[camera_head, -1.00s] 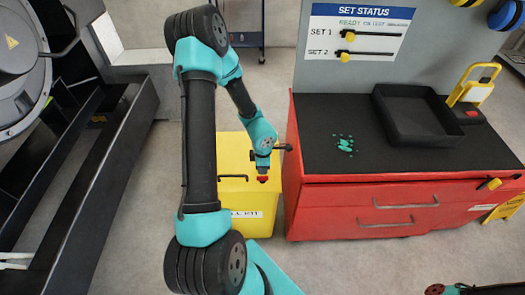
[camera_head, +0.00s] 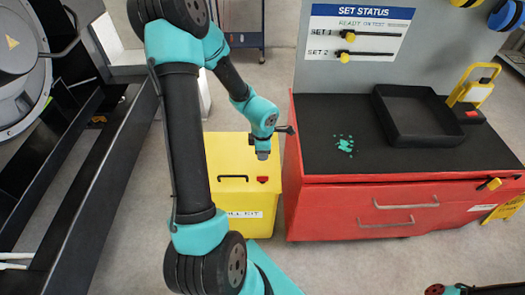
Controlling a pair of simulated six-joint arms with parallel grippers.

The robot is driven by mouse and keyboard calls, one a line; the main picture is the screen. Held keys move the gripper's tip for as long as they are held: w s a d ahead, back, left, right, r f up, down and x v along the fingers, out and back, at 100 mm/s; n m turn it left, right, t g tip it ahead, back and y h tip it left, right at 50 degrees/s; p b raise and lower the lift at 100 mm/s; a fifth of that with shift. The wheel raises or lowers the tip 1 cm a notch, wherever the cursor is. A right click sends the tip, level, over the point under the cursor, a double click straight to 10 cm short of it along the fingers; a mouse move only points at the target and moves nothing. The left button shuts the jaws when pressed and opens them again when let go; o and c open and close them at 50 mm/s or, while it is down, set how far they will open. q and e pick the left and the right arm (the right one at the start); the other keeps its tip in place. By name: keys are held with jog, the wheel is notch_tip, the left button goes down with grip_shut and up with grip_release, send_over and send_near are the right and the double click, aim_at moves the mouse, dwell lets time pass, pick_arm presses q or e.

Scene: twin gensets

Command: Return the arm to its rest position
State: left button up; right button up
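My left arm, teal and black, comes up from the bottom and bends over toward the yellow bin (camera_head: 221,160). My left gripper (camera_head: 263,155) points down above the bin's lid, just above a small red piece (camera_head: 262,179) on it. A gap shows between the gripper's tip and the red piece. The gripper looks empty, but its fingers are too small to show whether they are open or shut. Only a bit of my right arm shows at the bottom right edge, and its gripper is out of the picture.
A red cabinet (camera_head: 410,205) with a black top stands right of the bin. It bears an empty black tray (camera_head: 425,143), green specks and a yellow-handled device (camera_head: 474,87). A status board (camera_head: 358,34) stands behind. A dark machine frame (camera_head: 78,165) is at left.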

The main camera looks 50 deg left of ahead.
pick_arm(q)
jog(key=shift+f, duration=0.1)
send_near(263, 177)
jog(key=shift+a+f, duration=0.1)
jog(key=shift+f, duration=2.5)
jog(key=shift+r, duration=0.1)
jog(key=shift+f, duration=2.65)
jog(key=shift+m, duration=3.1)
jog(key=shift+r, duration=0.1)
